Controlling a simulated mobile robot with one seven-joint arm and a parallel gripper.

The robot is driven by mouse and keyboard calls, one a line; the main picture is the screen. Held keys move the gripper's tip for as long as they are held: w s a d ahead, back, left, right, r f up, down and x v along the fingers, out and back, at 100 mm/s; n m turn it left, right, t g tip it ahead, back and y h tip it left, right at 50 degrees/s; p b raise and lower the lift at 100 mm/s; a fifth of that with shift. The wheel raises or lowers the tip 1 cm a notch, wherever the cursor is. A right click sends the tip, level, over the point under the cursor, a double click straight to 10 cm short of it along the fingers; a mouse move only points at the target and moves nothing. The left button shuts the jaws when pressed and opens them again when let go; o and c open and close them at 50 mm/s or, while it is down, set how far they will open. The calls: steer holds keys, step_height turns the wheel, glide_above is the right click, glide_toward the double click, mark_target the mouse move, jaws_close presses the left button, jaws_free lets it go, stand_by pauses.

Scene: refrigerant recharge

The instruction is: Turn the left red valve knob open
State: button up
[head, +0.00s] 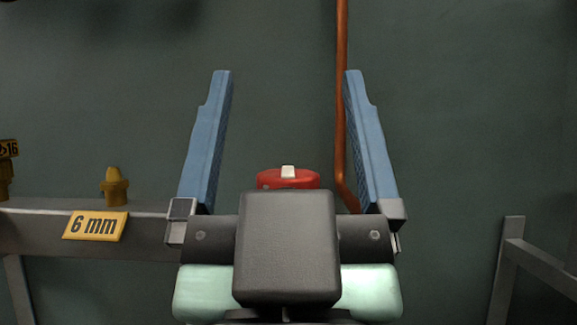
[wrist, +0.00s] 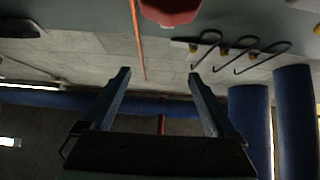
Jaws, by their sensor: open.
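A red knob (head: 267,182) with a white mark on top shows in the head view, low between my fingers and partly hidden behind the dark body of my gripper. My gripper (head: 288,75) is open, its two blue fingers spread wide and pointing up in the picture, with nothing between the tips. In the wrist view, a red rounded thing (wrist: 170,10), which looks like the knob, is cut off by the top edge, beyond the fingertips of my gripper (wrist: 160,73). I see only one red knob. I cannot tell whether any finger touches it.
A copper pipe (head: 341,60) runs down behind my right finger. A grey rail (head: 40,228) at left carries a yellow "6 mm" label (head: 95,226) and a yellow fitting (head: 114,187). A grey frame (head: 510,260) stands at right. Hooks (wrist: 235,50) and blue cylinders (wrist: 295,110) show in the wrist view.

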mark_target(288, 176)
steer(key=w+a+g+p, duration=0.1)
steer(key=w+p, duration=0.1)
steer(key=p, duration=0.9)
steer(key=w+a+g+p, duration=0.1)
steer(key=g+p, duration=0.1)
steer(key=p, duration=1)
steer(key=w+a+g+p, duration=0.2)
steer(key=p, duration=1)
steer(key=shift+w+f+n+y, duration=0.3)
steer(key=shift+f+y, duration=0.1)
steer(key=s+d+f+m+g+h+p, duration=0.25)
steer(key=s+f+g+h+p, duration=0.2)
steer(key=s+p, duration=0.75)
steer(key=a+p+x, duration=0.1)
steer(key=p+x, duration=0.2)
steer(key=x, duration=1.2)
steer(key=shift+w+p, duration=0.15)
steer(key=shift+p, duration=0.25)
steer(key=c, duration=1.4)
